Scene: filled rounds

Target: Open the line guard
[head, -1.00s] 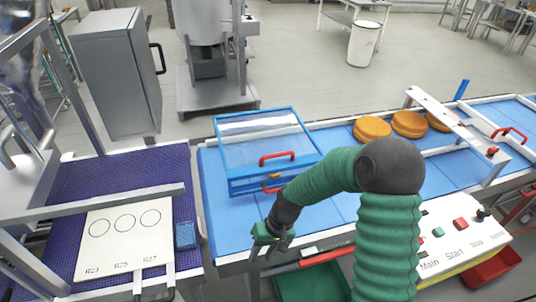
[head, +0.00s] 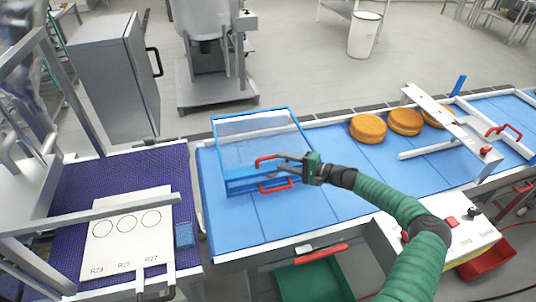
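The line guard (head: 262,143) is a clear cover with a blue frame over the left end of the blue conveyor. It looks lowered. A red handle (head: 265,161) is on its front, and a second red handle (head: 275,187) shows below it. My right gripper (head: 284,162) is at the right end of the upper handle, its fingers pointing left. The fingers look apart and overlap the handle; whether they touch it cannot be told. My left gripper is not in view.
Several round cakes (head: 368,128) lie on the conveyor to the right, near a white crossbar (head: 445,114). A control box (head: 470,240) stands at the front right. A green bin (head: 315,280) is below the conveyor. A card with circles (head: 127,232) lies on the purple belt at left.

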